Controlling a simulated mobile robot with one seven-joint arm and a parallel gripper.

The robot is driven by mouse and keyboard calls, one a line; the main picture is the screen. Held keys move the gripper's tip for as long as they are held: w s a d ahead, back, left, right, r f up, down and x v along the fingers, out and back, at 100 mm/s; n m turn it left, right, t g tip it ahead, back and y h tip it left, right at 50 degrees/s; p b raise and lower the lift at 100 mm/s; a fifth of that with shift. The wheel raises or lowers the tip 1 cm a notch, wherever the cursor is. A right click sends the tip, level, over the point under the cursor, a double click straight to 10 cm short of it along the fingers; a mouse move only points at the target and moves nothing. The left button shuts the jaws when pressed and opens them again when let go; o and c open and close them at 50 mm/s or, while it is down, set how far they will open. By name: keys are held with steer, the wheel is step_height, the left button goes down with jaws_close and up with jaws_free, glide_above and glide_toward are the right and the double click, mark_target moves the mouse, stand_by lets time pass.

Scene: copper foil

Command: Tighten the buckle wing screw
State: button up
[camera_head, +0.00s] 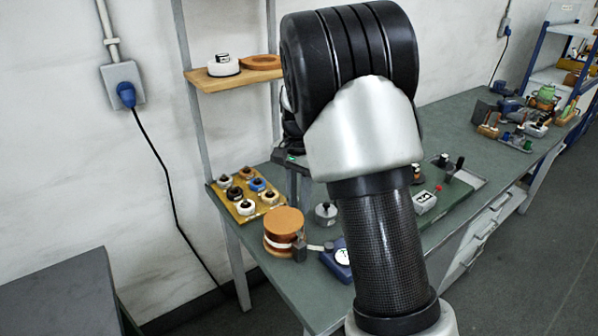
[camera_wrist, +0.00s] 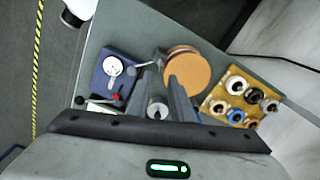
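A round copper-coloured roll (camera_head: 284,226) with a pale band around its middle stands on the bench; it also shows in the wrist view (camera_wrist: 190,72). A small grey block (camera_head: 300,250), possibly the buckle, sits at its front right side. A small metal piece beside the roll shows in the wrist view (camera_wrist: 150,63); I cannot make out the wing screw. My gripper (camera_wrist: 163,72) has its two fingers apart with nothing held between them. The fingertips overlap the roll's edge and the metal piece in the picture; contact cannot be told. In the head view my arm hides much of the gripper.
A blue device with a white dial (camera_wrist: 112,66) stands beside the roll. A yellow board (camera_head: 246,192) holds several small spools. A round metal weight with a black knob (camera_head: 326,212) stands behind. The bench (camera_head: 455,125) carries more tools; a wooden shelf (camera_head: 232,78) hangs above.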

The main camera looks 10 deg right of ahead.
step_height(320, 180, up, 9)
glide_above(299, 236)
steer(key=shift+w, duration=0.3)
steer(key=o, duration=0.4)
steer(key=shift+o, duration=0.7)
steer(key=shift+d+n, duration=0.1)
steer(key=shift+n, duration=0.6)
step_height(299, 236, down, 17)
steer(key=n, duration=1.6)
steer(key=shift+f+p, duration=0.2)
steer(key=shift+p, duration=0.15)
